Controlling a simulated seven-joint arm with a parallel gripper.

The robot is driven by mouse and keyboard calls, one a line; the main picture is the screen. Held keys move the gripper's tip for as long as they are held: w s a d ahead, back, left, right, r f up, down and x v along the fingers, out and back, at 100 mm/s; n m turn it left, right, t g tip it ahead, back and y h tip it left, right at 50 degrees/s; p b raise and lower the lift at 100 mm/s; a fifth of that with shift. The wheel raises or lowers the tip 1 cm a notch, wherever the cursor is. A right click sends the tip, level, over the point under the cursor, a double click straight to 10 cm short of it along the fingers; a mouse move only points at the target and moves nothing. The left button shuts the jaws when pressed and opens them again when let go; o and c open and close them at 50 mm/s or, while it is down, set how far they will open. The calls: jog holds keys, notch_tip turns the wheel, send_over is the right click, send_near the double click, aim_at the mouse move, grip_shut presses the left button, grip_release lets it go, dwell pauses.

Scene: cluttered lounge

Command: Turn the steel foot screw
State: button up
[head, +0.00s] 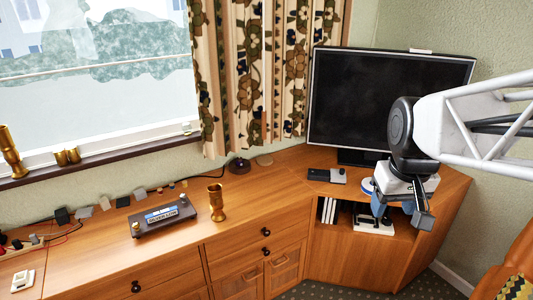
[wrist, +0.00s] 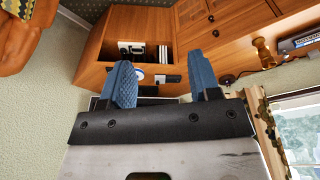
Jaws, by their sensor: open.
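I cannot pick out a steel foot screw in either view. My gripper (head: 402,208) hangs in front of the corner cabinet at the right, below the television. In the wrist view its two blue ribbed fingers (wrist: 163,78) stand apart with nothing held between them. A white and black device (head: 372,227) sits in the cabinet's open shelf, partly behind my gripper in the head view. It also shows in the wrist view (wrist: 131,47), where the picture is upside down. No small screw can be made out on it at this size.
A television (head: 385,100) stands on the corner top. A dark box and remote (head: 327,176), a blue-white round thing (head: 367,186) and white books (head: 329,210) are near. A brass goblet (head: 217,203) and labelled device (head: 162,217) stand left. An orange chair (head: 510,262) is right.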

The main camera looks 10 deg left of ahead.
jog(key=w+a+n, duration=0.4)
jog(key=w+a, duration=1)
jog(key=w, duration=0.3)
jog(key=w+a+f+n+g, duration=0.1)
jog(key=w+a+f+n, duration=0.1)
jog(key=w+a, duration=0.55)
jog(key=w+a+f+n, duration=0.2)
jog(key=w+a+f, duration=0.15)
jog(key=a, duration=0.65)
jog(key=n+g, duration=0.1)
jog(key=n, duration=0.6)
send_near(183, 194)
jog(key=shift+w+d+f, duration=0.1)
jog(key=shift+d+f, duration=0.15)
jog(key=shift+d, duration=0.1)
jog(key=shift+a+f, duration=0.35)
jog(key=shift+a, duration=0.2)
jog(key=shift+f, duration=3.9)
